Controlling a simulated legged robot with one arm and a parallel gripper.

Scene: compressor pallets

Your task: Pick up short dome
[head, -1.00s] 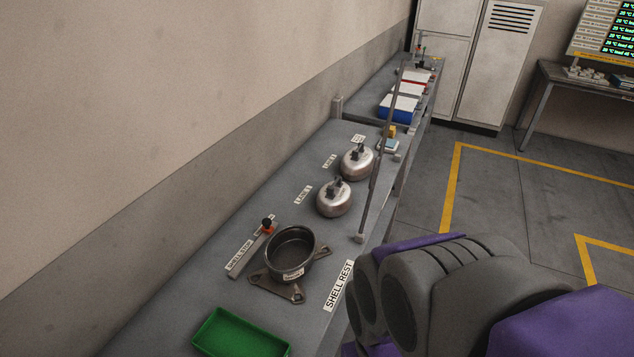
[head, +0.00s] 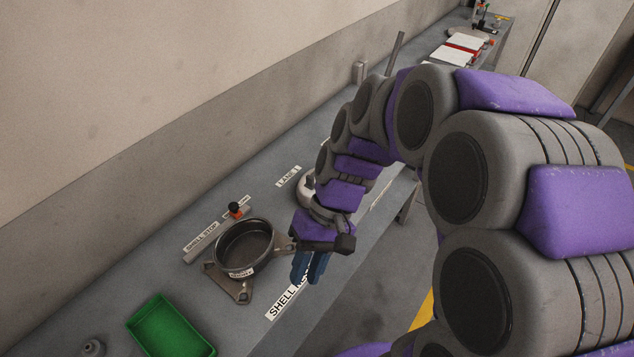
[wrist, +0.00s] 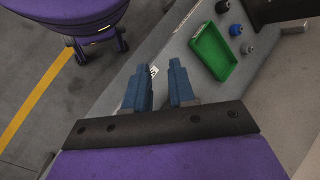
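A silver dome (head: 306,188) shows as a sliver behind my arm in the head view, near the LANE 1 label (head: 288,177). The rest of it is hidden by my arm. No second dome is visible now, and I cannot tell whether this is the short one. My gripper (head: 309,280) hangs with its blue fingers pointing down beside the SHELL REST label, right of the dark shell. In the wrist view my gripper (wrist: 160,66) has its two fingers apart with nothing between them. No dome shows in that view.
An open dark round shell (head: 245,243) sits on a metal bracket close to my gripper. A shell stop bar (head: 203,241) with an orange-and-black knob and a green tray (head: 171,325) stand nearby. Small caps, one blue (wrist: 235,30), lie past the tray in the wrist view. A wall runs behind the bench.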

